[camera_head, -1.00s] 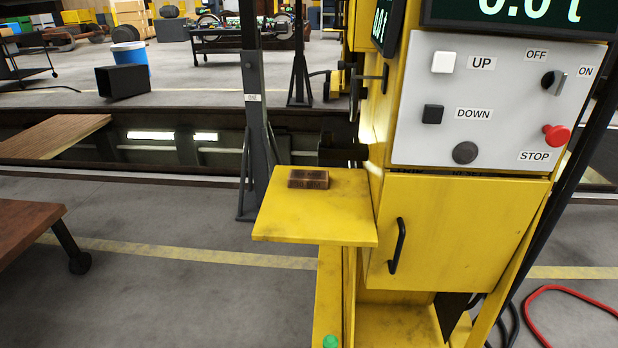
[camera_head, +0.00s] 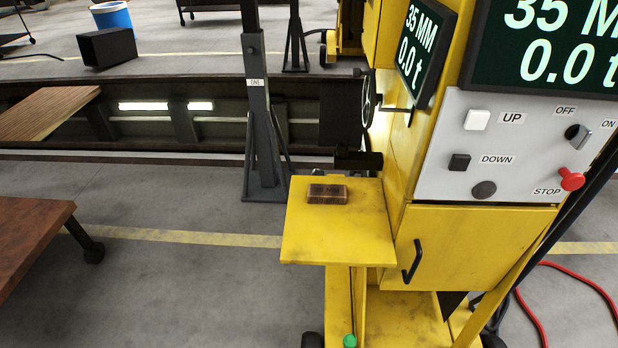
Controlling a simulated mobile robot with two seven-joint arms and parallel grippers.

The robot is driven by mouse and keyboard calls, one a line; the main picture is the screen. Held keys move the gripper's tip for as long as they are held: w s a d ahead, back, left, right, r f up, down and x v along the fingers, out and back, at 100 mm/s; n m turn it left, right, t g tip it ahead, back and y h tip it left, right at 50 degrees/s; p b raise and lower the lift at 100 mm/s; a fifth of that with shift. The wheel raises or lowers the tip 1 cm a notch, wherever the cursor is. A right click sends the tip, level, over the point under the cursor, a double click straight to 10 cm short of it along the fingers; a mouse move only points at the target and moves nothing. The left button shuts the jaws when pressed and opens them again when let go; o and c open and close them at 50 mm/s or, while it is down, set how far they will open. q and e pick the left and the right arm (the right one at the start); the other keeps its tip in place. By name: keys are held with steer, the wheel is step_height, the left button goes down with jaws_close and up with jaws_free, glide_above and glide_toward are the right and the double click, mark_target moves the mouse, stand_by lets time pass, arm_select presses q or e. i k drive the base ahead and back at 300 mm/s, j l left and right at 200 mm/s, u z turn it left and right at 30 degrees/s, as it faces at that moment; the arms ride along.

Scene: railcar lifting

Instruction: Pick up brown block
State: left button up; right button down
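The brown block (camera_head: 328,194) lies flat on the yellow side shelf (camera_head: 340,235) of the yellow lifting machine, near the shelf's back edge. Nothing touches the block from above and all of it shows. Neither of my grippers shows in the head view.
The control panel (camera_head: 520,150) with its buttons stands right of the shelf, above a cabinet door with a black handle (camera_head: 413,260). A dark stand (camera_head: 262,120) rises behind the shelf. A brown table (camera_head: 30,240) is at the left. Behind lies a floor pit. A red hose (camera_head: 570,290) lies at right.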

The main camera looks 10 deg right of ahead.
mark_target(332, 194)
steer(key=i+j+z, duration=0.6)
steer(key=j, duration=0.25)
steer(key=i, duration=0.1)
